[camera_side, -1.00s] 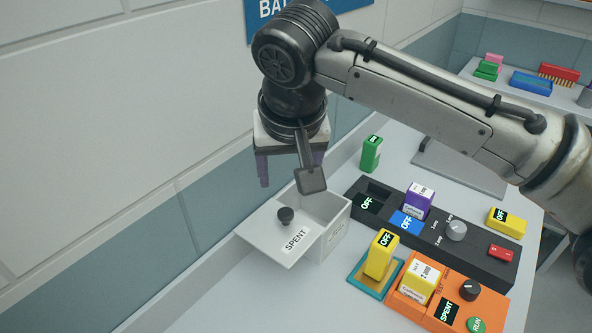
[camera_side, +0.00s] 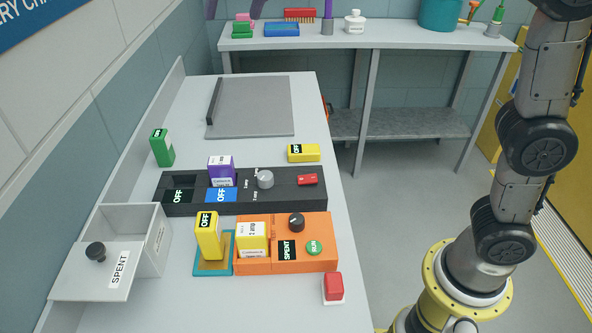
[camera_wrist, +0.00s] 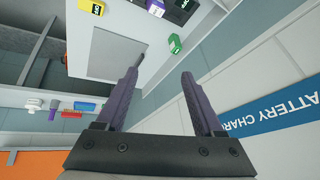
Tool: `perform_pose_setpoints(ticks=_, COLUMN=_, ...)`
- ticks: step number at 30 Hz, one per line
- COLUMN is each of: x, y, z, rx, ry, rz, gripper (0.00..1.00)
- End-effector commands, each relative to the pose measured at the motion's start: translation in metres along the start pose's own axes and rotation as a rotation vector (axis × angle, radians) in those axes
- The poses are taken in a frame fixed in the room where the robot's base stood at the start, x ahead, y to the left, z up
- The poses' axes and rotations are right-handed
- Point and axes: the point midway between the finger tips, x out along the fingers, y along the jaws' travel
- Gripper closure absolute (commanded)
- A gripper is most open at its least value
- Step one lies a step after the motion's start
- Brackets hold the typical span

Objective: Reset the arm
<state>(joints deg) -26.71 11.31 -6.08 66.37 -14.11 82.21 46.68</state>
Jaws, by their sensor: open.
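My gripper (camera_wrist: 160,78) shows in the wrist view with its two purple fingers wide apart and nothing between them. In the side view only its purple fingertips (camera_side: 233,9) show at the top edge, high above the bench; the rest of it is cut off. My arm rises at the right, clear of the bench (camera_side: 290,95). The wrist view looks past the fingers at a blue wall sign (camera_wrist: 277,116) and the bench, with a green block (camera_wrist: 175,43) near its edge.
A grey SPENT box (camera_side: 147,240) stands open at the left. A black unit (camera_side: 290,195) holds a purple block (camera_side: 221,170). An orange tester (camera_side: 320,260) holds a yellow block (camera_side: 252,238); another yellow block (camera_side: 207,236) stands on a teal-edged pad. A red button (camera_side: 333,287) is at front.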

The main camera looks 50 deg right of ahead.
Motion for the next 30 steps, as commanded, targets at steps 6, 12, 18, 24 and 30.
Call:
perform_pose_setpoints(ticks=6, x=-0.029, y=0.105, z=0.027, rx=0.023, ry=0.022, rz=0.012, gripper=0.31)
perform_pose_setpoints(ticks=12, x=-0.030, y=0.181, z=0.087, rx=0.000, ry=0.032, rz=0.022, gripper=0.31)
perform_pose_setpoints(ticks=18, x=-0.004, y=0.235, z=0.166, rx=-0.065, ry=0.025, rz=0.026, gripper=0.31)
perform_pose_setpoints(ticks=24, x=0.042, y=0.260, z=0.238, rx=-0.190, ry=-0.018, rz=0.011, gripper=0.31)
perform_pose_setpoints(ticks=30, x=0.067, y=0.259, z=0.257, rx=-0.338, ry=-0.034, rz=-0.016, gripper=0.31)
